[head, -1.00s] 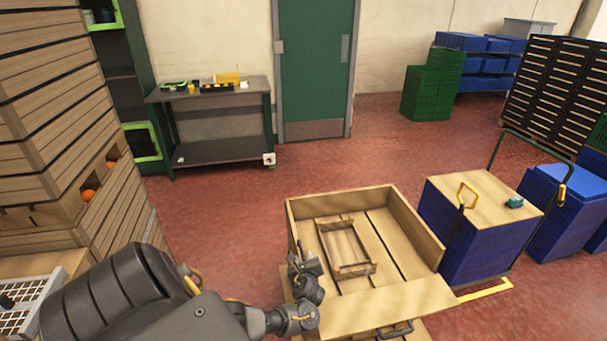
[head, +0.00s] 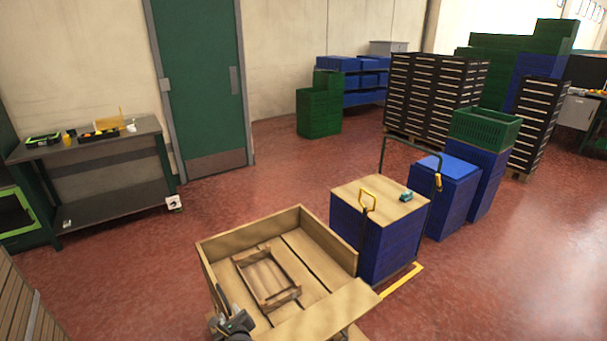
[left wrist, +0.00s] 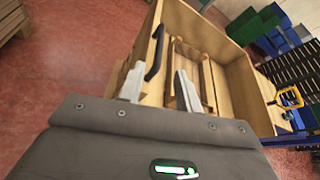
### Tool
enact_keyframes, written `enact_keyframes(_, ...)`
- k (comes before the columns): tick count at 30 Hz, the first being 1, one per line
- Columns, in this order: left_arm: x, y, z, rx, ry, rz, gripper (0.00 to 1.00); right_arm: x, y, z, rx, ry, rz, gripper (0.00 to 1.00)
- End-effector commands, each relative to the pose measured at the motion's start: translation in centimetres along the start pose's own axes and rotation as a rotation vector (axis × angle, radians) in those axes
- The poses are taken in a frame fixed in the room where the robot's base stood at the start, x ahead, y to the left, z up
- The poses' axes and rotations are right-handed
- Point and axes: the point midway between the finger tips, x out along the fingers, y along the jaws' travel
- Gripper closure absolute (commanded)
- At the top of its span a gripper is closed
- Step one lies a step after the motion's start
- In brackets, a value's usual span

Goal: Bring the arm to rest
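My left gripper (head: 232,325) shows at the bottom edge of the head view, at the near left wall of a large wooden bin (head: 331,246). Most of that arm is out of the picture. In the left wrist view the two pale fingers of the left gripper (left wrist: 159,86) stand apart with nothing between them. They point toward the bin (left wrist: 236,75) and its black handle (left wrist: 156,53). Whether they touch it I cannot tell. A small wooden crate (head: 249,283) lies inside the bin. My right gripper is in neither view.
Blue crates with a wooden top (head: 375,245) stand right of the bin, with a yellow-handled cart behind. A dark workbench (head: 100,185) stands by the wall at left. More stacked crates (head: 435,95) stand at the back. The red floor (head: 200,215) is clear between bench and bin.

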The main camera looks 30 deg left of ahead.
Motion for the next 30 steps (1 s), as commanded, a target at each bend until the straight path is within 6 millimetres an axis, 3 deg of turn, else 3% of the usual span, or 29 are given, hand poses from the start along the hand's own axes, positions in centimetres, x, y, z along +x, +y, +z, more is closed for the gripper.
enact_keyframes(5,0.1,0.3,-0.5,-0.009,0.007,0.0,0.66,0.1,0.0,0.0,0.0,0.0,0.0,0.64)
enact_keyframes(8,0.3,1.6,-2.7,-0.063,0.041,0.004,0.66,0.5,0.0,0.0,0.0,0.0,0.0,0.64)
enact_keyframes(11,0.4,4.2,-7.2,-0.179,0.117,0.017,0.66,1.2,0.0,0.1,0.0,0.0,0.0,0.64)
enact_keyframes(16,-1.3,11.9,-17.8,-0.493,0.319,0.129,0.66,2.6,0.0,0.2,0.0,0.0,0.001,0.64)
enact_keyframes(20,-4.7,18.5,-25.4,-0.754,0.463,0.3,0.66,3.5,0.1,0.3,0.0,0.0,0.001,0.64)
enact_keyframes(24,-10.1,25.6,-32.1,-1.029,0.565,0.55,0.66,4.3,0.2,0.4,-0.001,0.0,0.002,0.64)
enact_keyframes(30,-18.4,33.1,-38.1,-1.335,0.6,0.915,0.66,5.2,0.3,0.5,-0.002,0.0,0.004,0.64)
